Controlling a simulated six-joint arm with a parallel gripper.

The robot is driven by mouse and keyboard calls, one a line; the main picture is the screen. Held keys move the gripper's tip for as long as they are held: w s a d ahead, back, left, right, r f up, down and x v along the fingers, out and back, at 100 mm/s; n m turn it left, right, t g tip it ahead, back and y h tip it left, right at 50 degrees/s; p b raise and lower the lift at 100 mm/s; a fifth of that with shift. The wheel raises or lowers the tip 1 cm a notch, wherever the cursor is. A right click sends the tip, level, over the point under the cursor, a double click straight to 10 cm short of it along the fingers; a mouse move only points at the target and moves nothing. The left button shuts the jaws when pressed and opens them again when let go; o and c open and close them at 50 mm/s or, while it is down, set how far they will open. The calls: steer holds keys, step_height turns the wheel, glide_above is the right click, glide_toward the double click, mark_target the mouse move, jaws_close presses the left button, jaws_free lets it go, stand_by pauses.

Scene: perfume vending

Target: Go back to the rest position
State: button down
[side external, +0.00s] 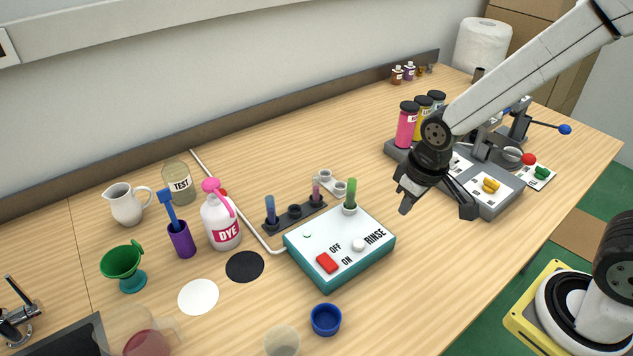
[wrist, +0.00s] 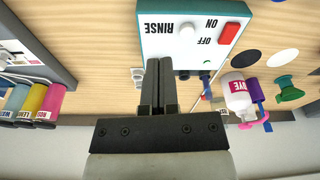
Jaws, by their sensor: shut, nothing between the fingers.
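My gripper (side external: 437,200) hangs in the air above the wooden table, to the right of the rinse box (side external: 340,245). It points downward and is empty. In the wrist view my gripper (wrist: 159,62) has its two black fingers together, with nothing between them. The rinse box (wrist: 190,50) lies just beyond the fingertips there, with its red switch and white knob in view.
A grey station with several bottles (side external: 407,125) and levers stands right of and behind my gripper. A white dye bottle (side external: 220,220), purple cup (side external: 182,240), green funnel (side external: 122,262) and blue cup (side external: 326,319) stand left. Table (side external: 430,270) front right is clear.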

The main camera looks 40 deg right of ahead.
mark_target(333, 267)
steer(key=w+a+f+n+g, duration=0.1)
steer(key=w+a+n, duration=0.1)
steer(key=a, duration=0.4)
steer(key=w+a+f+n+g, duration=0.1)
steer(key=w+a+n, duration=0.1)
steer(key=a, duration=0.5)
steer(key=shift+w+f, duration=0.25)
steer(key=shift+w, duration=0.05)
steer(key=shift+f, duration=0.15)
steer(key=shift+f, duration=3.1)
steer(key=shift+f, duration=1.15)
stand_by(0.3)
steer(key=shift+r, duration=3.5)
